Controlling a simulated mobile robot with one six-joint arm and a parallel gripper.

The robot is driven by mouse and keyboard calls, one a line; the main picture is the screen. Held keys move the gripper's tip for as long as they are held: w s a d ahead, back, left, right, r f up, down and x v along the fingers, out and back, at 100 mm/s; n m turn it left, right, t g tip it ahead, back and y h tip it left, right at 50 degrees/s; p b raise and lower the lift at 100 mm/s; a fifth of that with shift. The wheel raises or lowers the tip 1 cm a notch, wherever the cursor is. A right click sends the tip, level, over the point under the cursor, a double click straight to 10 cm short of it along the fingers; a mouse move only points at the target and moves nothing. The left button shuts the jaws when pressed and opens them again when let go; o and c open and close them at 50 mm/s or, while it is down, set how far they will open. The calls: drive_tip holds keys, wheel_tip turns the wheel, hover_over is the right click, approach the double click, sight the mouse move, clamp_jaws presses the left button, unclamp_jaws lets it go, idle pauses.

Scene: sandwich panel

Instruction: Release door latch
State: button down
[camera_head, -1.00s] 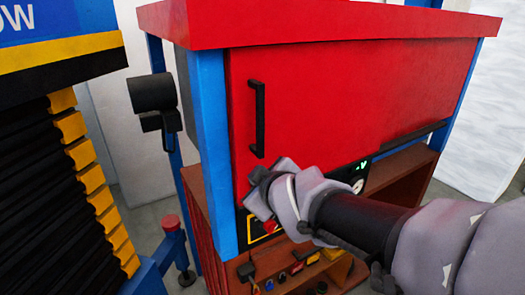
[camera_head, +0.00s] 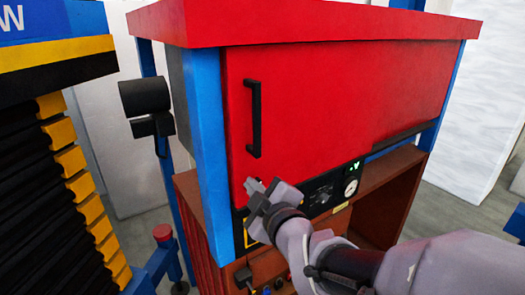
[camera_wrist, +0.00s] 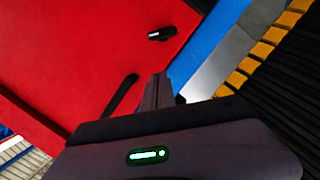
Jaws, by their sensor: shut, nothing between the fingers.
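The red door (camera_head: 330,100) fills the front of the cabinet and looks closed. Its vertical black handle (camera_head: 254,118) is near the left edge; the wrist view also shows a long black bar (camera_wrist: 120,95) that looks like this handle. A short black latch-like piece (camera_wrist: 162,34) with a pale end sits on the red door in the wrist view; in the head view it is not visible, probably hidden by my gripper. My gripper (camera_head: 257,187) is in front of the door's lower left, below the handle. Its fingers (camera_wrist: 159,82) are shut and empty; contact cannot be told.
A blue post (camera_head: 205,155) borders the door on the left, with a black fixture (camera_head: 147,108) beside it. A black and yellow stack (camera_head: 50,190) stands far left. Below the door are a gauge (camera_head: 351,187) and a brown open shelf (camera_head: 385,195).

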sight(250, 175)
drive_tip(key=w+f, duration=0.1)
drive_tip(key=w, duration=0.2)
drive_tip(key=w+f+p, duration=0.1)
drive_tip(key=w, duration=0.1)
drive_tip(key=shift+w+d+f, duration=0.15)
drive_tip(key=shift+w+f, duration=0.1)
drive_tip(key=shift+f, duration=0.1)
drive_tip(key=shift+w+d+f, duration=0.1)
drive_tip(key=shift+d+f, duration=0.1)
drive_tip(key=shift+f, duration=0.1)
